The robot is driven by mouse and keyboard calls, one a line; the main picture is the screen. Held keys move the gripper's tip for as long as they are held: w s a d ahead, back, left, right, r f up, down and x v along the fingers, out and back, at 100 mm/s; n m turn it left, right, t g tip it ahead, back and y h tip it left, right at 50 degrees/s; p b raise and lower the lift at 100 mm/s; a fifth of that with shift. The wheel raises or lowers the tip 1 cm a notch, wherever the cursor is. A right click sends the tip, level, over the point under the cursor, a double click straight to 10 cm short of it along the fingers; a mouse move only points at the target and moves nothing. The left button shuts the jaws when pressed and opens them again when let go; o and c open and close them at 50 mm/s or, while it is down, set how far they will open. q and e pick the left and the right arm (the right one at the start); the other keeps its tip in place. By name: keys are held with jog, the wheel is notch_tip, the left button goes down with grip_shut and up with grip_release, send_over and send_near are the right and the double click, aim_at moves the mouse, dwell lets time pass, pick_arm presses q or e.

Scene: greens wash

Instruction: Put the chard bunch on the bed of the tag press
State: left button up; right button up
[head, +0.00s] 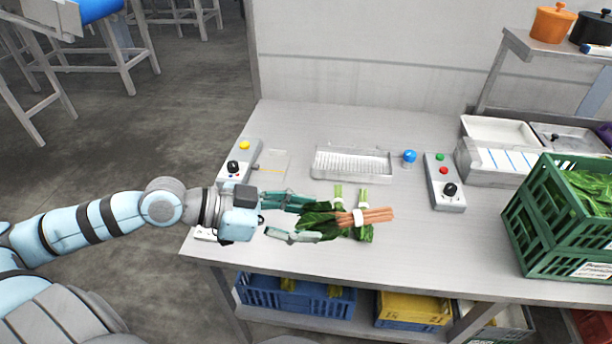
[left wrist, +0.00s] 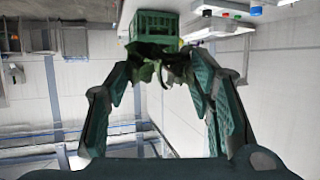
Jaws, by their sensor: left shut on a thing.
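My left gripper (head: 290,218) reaches in from the left, shut on a bunch with dark green leaves and orange-pink stems, which I take as the chard bunch (head: 372,215). A white band circles it, and its stems point right. In the left wrist view, dark leaves (left wrist: 158,52) show between the fingertips (left wrist: 160,62). Whether the bunch touches the table is unclear. A shallow metal bed (head: 352,163) with a blue knob (head: 409,157) lies behind it; I cannot tell for certain that this is the tag press. My right gripper is not in view.
Bunches with pale green stems (head: 363,195) lie behind and partly under the held one. Control boxes stand at left (head: 240,160) and right (head: 445,182). A green crate (head: 545,225) of leaves fills the table's right side. Bare tabletop (head: 430,250) lies in front.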

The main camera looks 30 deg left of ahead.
pick_arm(q)
jog(key=w+a+n+t+y+b, duration=0.55)
jog(key=w+a+n+y, duration=0.9)
jog(key=w+a, duration=0.7)
jog(key=shift+g+y, duration=0.35)
jog(key=f+b, duration=0.2)
jog(key=f, duration=0.4)
jog(key=s+a+f+b, duration=0.1)
jog(key=f, duration=0.6)
jog(key=s+f+b, duration=0.1)
jog(key=f+b, duration=0.1)
jog(key=f, duration=0.5)
jog(key=shift+a+b, duration=0.35)
jog(key=shift+r, duration=0.1)
jog(key=o, duration=1.2)
jog(key=shift+c, duration=0.2)
